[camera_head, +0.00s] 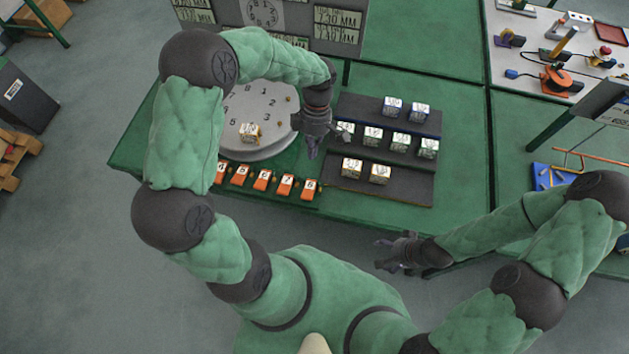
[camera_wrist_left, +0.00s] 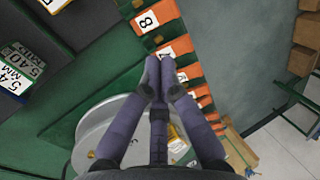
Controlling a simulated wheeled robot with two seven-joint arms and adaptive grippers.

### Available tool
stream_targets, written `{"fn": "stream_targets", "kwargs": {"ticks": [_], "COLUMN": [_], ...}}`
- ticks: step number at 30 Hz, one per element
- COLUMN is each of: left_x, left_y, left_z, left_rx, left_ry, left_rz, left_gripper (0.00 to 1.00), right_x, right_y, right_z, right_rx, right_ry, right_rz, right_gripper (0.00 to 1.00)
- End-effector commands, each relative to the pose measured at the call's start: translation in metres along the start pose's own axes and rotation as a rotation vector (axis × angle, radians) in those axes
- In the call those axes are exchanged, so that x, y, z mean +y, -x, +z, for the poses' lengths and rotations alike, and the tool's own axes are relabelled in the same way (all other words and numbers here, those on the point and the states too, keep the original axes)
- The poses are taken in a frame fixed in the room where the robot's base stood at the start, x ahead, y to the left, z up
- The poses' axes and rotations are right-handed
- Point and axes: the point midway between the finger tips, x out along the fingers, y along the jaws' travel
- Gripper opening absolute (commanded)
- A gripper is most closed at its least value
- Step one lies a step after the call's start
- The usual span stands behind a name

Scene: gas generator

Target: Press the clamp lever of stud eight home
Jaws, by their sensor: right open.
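The clamp lever of stud eight is the orange block marked 8 (camera_head: 309,187), at the right end of the row in the head view. It also shows in the wrist view (camera_wrist_left: 157,17), beyond my left fingertips. My right gripper (camera_head: 380,254) is open and empty, by the table's front edge.
Other numbered orange levers (camera_head: 285,184) stand left of lever eight. A dark stepped rack (camera_head: 405,184) with several labelled cubes stands to the right. One cube (camera_head: 249,131) sits on the round plate. Green tabletop (camera_head: 470,150) right of the rack is clear.

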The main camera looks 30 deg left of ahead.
Motion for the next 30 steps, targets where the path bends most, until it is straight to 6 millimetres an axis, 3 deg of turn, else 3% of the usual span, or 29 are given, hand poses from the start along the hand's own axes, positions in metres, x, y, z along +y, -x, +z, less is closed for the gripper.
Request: {"fn": "stream_targets", "kwargs": {"ticks": [9, 14, 30], "left_x": [0.000, 0.000, 0.000], "left_y": [-0.002, -0.015, -0.111], "left_z": [0.000, 0.000, 0.000], "left_rx": [0.000, 0.000, 0.000], "left_ry": [-0.002, -0.003, -0.003], "left_rz": [0.000, -0.001, -0.003], "left_gripper": [0.00, 0.00, 0.00], "right_x": [0.000, 0.001, 0.004], "right_y": [0.000, -0.002, -0.011], "right_z": [0.000, 0.000, -0.001], "right_rx": [0.000, 0.000, 0.000], "right_ry": [0.000, 0.000, 0.000], "right_rz": [0.000, 0.000, 0.000], "right_gripper": [0.79, 0.79, 0.79]}}
